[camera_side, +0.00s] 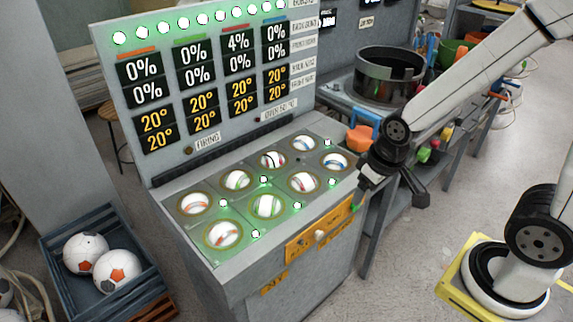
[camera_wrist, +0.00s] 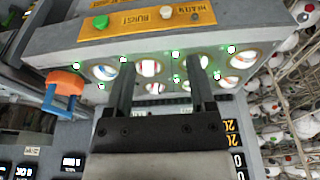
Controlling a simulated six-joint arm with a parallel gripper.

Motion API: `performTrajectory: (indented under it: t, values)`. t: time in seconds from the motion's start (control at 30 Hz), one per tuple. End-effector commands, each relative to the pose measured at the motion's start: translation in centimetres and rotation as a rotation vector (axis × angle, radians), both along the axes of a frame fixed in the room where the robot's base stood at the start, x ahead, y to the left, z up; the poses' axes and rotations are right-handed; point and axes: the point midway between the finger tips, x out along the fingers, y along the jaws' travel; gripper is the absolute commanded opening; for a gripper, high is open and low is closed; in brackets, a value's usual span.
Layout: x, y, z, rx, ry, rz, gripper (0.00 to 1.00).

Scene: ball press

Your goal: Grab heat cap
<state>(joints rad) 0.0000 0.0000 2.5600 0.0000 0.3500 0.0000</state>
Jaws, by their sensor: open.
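An orange round piece with a blue handle (camera_side: 362,138), which looks like the heat cap, sits at the right back corner of the press in the side view. In the wrist view its orange part (camera_wrist: 65,84) is at the left, outside my fingers. My gripper (camera_side: 391,192) is open and empty, at the right end of the press and in front of the orange piece. In the wrist view my two fingers (camera_wrist: 161,68) stand apart before the ball sockets, with nothing between them.
The press top (camera_side: 325,218) holds several striped balls in round sockets with green lights. Its display panel (camera_side: 190,70) stands behind. A dark round bin (camera_side: 390,75) is on the back bench. A crate (camera_side: 55,255) with soccer balls is at the left.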

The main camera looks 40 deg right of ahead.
Motion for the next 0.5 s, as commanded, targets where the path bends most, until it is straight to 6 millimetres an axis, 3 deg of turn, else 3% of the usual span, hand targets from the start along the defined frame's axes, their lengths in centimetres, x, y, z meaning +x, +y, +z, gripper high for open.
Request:
performTrajectory:
  t: [0.27, 0.37, 0.5]
  values:
    - [0.5, -0.3, 0.0, -0.005, -0.013, -0.006, 0.71]
    - [1.5, -1.2, 0.0, -0.019, -0.042, -0.017, 0.71]
    - [4.4, -3.8, 0.1, -0.052, -0.125, -0.045, 0.71]
